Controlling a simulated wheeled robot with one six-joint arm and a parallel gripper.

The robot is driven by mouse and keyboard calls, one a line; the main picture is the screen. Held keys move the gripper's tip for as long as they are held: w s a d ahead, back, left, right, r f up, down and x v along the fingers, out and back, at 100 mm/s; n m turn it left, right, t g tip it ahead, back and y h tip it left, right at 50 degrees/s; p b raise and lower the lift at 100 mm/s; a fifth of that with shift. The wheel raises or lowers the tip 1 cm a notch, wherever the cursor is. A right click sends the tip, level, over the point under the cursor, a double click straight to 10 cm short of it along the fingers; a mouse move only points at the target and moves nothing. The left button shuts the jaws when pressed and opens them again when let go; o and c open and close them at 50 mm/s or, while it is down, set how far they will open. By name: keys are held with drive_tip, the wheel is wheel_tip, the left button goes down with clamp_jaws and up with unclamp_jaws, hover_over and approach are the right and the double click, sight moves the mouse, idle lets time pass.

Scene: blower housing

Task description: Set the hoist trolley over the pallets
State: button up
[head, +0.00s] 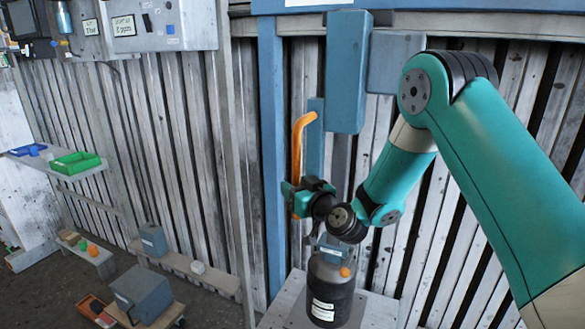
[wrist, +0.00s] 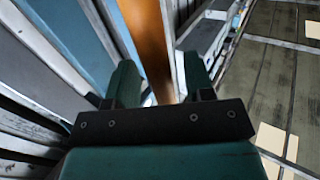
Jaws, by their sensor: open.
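An orange bar (head: 298,150) with a bent top stands upright beside a blue upright post. I cannot tell whether it belongs to the hoist trolley. My gripper (head: 297,196) is open at the bar's lower part. In the wrist view the orange bar (wrist: 150,45) runs between the two open fingers of my gripper (wrist: 160,78); I cannot tell whether they touch it. A blue box-shaped housing (head: 347,70) hangs right of the bar, under a blue overhead beam (head: 430,8). A blue-grey box (head: 142,292) sits on a low wooden base at lower left, possibly a pallet.
A dark canister with white labels (head: 328,292) stands on a pale surface below my gripper. A corrugated wall (head: 180,130) runs close behind. A shelf at left holds a green bin (head: 75,163) and a blue tray (head: 28,150). Open floor shows at lower left.

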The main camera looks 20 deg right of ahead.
drive_tip(key=shift+p+x, duration=0.6)
drive_tip(key=shift+x, duration=0.4)
drive_tip(key=shift+c, duration=0.5)
clamp_jaws()
